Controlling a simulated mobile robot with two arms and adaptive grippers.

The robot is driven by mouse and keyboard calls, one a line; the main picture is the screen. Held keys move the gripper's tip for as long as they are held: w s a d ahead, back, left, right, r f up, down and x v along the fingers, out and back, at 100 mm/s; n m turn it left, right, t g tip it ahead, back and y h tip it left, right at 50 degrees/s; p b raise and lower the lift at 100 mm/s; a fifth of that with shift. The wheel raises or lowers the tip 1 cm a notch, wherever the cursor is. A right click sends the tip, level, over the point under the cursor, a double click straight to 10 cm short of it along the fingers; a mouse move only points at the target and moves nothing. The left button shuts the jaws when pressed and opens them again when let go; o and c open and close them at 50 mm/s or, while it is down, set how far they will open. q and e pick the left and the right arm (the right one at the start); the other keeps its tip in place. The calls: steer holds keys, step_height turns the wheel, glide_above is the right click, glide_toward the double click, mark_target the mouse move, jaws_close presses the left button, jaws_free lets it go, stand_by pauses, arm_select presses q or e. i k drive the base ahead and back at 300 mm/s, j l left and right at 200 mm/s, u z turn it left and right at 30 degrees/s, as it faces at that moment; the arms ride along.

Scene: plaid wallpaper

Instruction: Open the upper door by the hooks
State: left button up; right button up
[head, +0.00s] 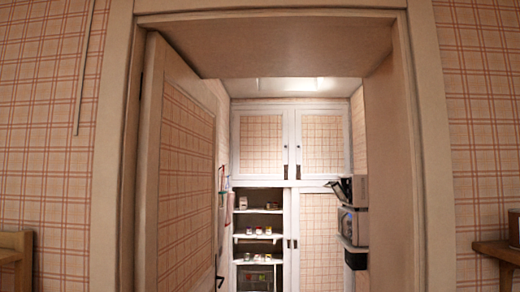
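Through a doorway I see a white cupboard with two closed upper doors, a left upper door (261,142) and a right upper door (322,142), both with plaid panels. Small dark knobs sit where they meet. Thin red and dark items (222,185) hang on the left wall, just below the left upper door's level; hooks there are too small to make out. Neither of my grippers is in view.
A plaid-panelled room door (182,170) stands open inward on the left of the brown door frame (440,170). Beyond it, open shelves (258,236) hold small jars. Grey and black appliances (354,222) jut from the right. Brown furniture edges show at both sides.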

mark_target(261, 138)
steer(key=i+z, duration=0.1)
steer(key=i, duration=0.25)
steer(key=i+u, duration=0.1)
steer(key=i, duration=4.15)
